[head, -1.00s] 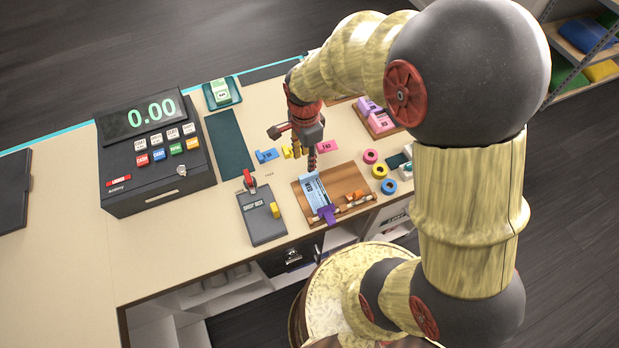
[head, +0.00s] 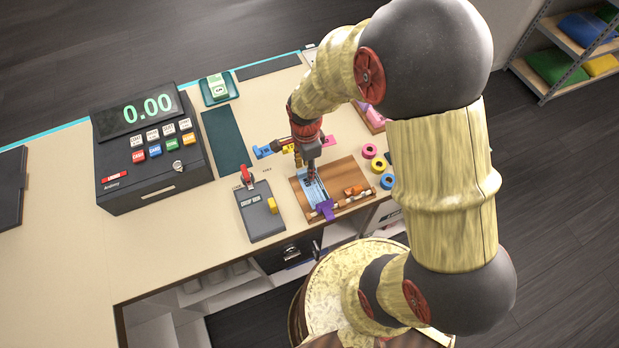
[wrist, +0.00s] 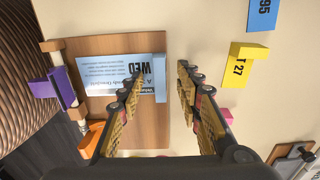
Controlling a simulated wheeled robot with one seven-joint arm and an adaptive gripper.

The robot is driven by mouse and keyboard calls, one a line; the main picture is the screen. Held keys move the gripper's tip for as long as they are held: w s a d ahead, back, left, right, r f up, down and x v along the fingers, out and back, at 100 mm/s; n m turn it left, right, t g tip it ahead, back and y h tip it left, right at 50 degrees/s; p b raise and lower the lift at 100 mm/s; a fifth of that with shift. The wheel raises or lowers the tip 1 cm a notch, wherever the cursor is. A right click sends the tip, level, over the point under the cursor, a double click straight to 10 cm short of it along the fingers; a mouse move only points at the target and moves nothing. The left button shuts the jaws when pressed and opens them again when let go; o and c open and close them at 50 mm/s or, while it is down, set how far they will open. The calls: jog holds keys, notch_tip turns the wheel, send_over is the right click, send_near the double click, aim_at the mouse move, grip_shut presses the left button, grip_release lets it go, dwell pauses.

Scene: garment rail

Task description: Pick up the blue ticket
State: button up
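A light blue printed ticket marked WED lies on a wooden board (head: 345,177); the ticket (wrist: 103,77) shows best in the wrist view and is partly covered by my gripper in the head view (head: 318,193). A light blue raised tab (wrist: 160,82) is at its end. My gripper (wrist: 163,76) is open above that end, its fingers on either side of the tab; the head view shows my gripper (head: 311,178) over the board's left part. I cannot tell whether the fingers touch it. A darker blue tag (wrist: 262,12) lies apart on the counter.
Near the board are a yellow tag (wrist: 236,72), a pink tag (head: 329,141), a purple clip (head: 325,209) at the board's front edge and an orange piece (head: 354,190). A dark box with a red lever (head: 260,215) stands left; tape rolls (head: 378,165) lie right.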

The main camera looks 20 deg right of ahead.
jog(key=shift+c, duration=0.4)
jog(key=c, duration=0.7)
jog(key=shift+c, duration=0.3)
jog(key=shift+r, duration=0.1)
notch_tip(320, 180, up, 15)
jog(key=p, duration=0.5)
